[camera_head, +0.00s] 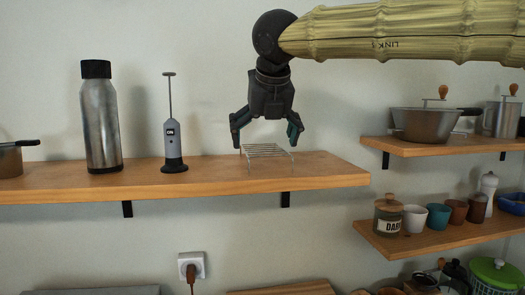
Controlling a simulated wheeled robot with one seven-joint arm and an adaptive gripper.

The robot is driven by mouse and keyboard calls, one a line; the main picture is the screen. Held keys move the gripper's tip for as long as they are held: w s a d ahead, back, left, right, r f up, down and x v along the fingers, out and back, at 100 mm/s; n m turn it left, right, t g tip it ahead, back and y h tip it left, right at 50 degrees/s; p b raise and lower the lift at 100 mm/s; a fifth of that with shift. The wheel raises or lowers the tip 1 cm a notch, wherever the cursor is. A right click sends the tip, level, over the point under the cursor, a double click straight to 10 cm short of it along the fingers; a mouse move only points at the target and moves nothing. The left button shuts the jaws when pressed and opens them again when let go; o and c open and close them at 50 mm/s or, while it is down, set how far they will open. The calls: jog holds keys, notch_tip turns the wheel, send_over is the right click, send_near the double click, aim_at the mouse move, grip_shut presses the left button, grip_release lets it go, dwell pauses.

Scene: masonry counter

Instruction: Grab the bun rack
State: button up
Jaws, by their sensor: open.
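The bun rack (265,150) is a small, thin wire rack on short legs. It stands upright near the right end of the wooden shelf (215,186). My gripper (266,140) points down over the rack from above. Its dark fingers with greenish pads are spread apart, one to each side of the rack's top. I cannot tell the depth between the fingers and the rack; nothing shows clamped between them.
Left of the rack stand a grey frother (172,145), a steel bottle (100,120) and a small pan (10,160). Right, two lower shelves hold a pot (425,122), a labelled jar (388,217) and several cups. The shelf between frother and rack is clear.

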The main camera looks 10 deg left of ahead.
aim_at(264, 149)
jog(key=p+x, duration=0.1)
jog(key=x, duration=0.3)
jog(key=shift+w+d+f+p, duration=0.1)
jog(key=shift+w+p, duration=0.05)
jog(key=shift+p, duration=0.2)
jog(key=shift+c, duration=0.2)
jog(key=c, duration=0.9)
